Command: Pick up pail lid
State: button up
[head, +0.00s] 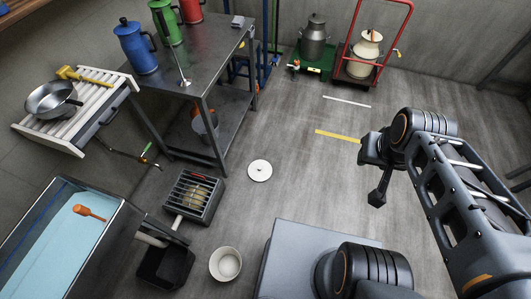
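The pail lid (260,170) looks like a flat white disc with a small dark mark at its middle. It lies flat on the grey floor, right of the metal table's legs. A white open pail (225,264) stands on the floor nearer to me, apart from the lid. My gripper (377,196) hangs from my arm at the right, well to the right of the lid and not touching it. I see it nearly edge-on, so its fingers cannot be told apart. No object shows at its tip.
A metal table (205,52) with coloured jugs stands at the upper left. A slotted grey box (193,196) is left of the lid. A blue-lined tank (62,240) is at lower left. A red hand truck (372,48) with a can stands behind. Floor right of the lid is clear.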

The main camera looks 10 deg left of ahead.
aim_at(260, 170)
jog(key=i, duration=2.7)
jog(key=u, duration=3.9)
